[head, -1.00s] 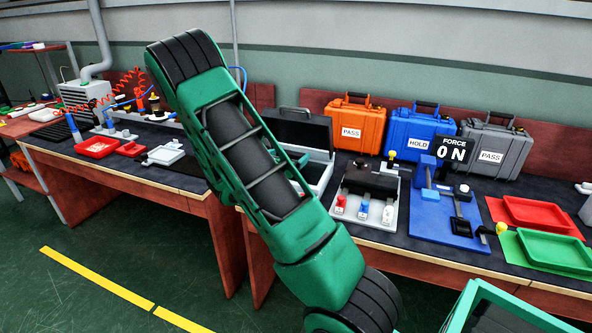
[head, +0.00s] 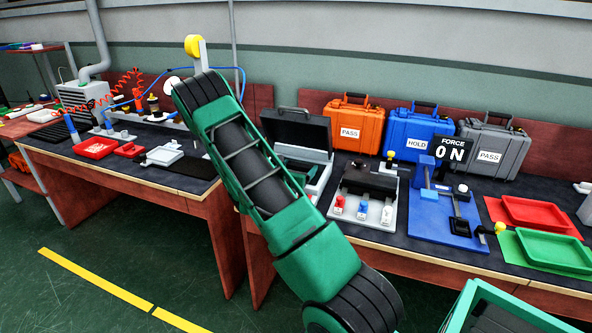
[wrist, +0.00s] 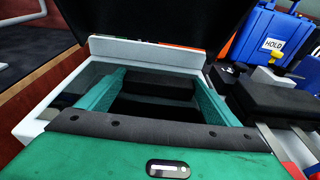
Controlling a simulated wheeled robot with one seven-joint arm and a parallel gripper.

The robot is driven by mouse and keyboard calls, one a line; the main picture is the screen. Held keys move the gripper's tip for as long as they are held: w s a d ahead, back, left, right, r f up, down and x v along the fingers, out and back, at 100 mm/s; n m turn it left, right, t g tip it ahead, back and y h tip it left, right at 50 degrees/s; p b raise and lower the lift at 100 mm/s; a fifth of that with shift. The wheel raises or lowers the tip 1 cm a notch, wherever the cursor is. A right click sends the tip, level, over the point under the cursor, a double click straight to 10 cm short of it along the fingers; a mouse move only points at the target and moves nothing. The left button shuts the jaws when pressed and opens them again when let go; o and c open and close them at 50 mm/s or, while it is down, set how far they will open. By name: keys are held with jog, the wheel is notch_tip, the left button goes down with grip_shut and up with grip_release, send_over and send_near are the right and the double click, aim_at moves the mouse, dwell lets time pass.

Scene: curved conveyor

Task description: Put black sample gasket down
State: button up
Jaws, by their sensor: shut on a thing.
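My gripper (wrist: 157,92) reaches down into the open case (wrist: 201,60), with its two green fingers spread to the width of a dark thing. That dark thing, the black sample gasket (wrist: 158,86), is held between the fingers; its outline is hard to tell from the dark inside of the case. Whether it touches the case floor cannot be seen. In the head view the open case (head: 322,156) stands on the bench with its dark lid up, partly covered by my arm.
Right of the case is a grey fixture (head: 345,210) with red, blue and white parts. Orange (head: 355,130), blue (head: 404,135) and grey (head: 484,150) cases stand behind. A blue press (head: 430,205), a red tray (head: 540,213) and a green tray (head: 555,250) lie farther right.

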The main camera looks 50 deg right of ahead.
jog(key=shift+f, duration=0.1)
jog(key=o, duration=0.9)
jog(key=shift+o, duration=0.2)
